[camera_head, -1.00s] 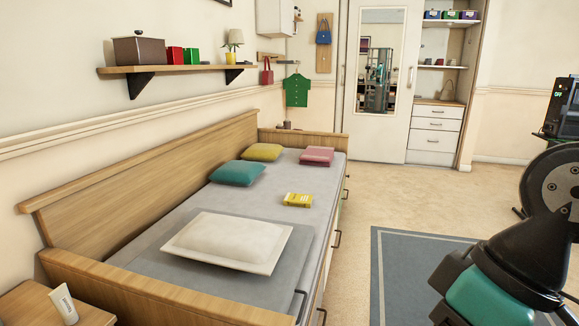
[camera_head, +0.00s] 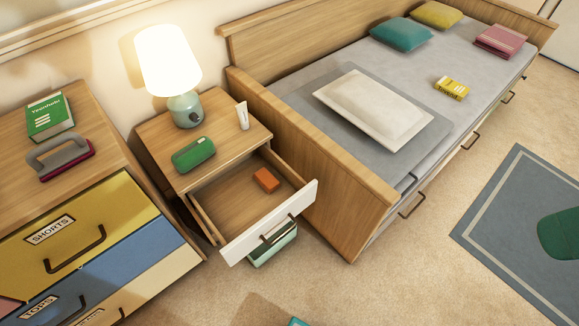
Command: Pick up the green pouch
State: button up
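The green pouch (camera_head: 194,154) is a small, rounded, dark green case with a pale mark on its front. It lies on top of the wooden nightstand (camera_head: 160,131), in front of the lamp and near the left edge of the open drawer. Nothing covers it. My gripper is not in view, so its state and its distance from the pouch do not show.
A lit lamp (camera_head: 184,108) and a white tube (camera_head: 242,115) share the nightstand top. Its drawer (camera_head: 236,205) stands open, holding an orange box (camera_head: 266,180). Carpet (camera_head: 390,275) in front is mostly clear.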

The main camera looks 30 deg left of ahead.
aim_at(191, 154)
jog(key=u, duration=1.3)
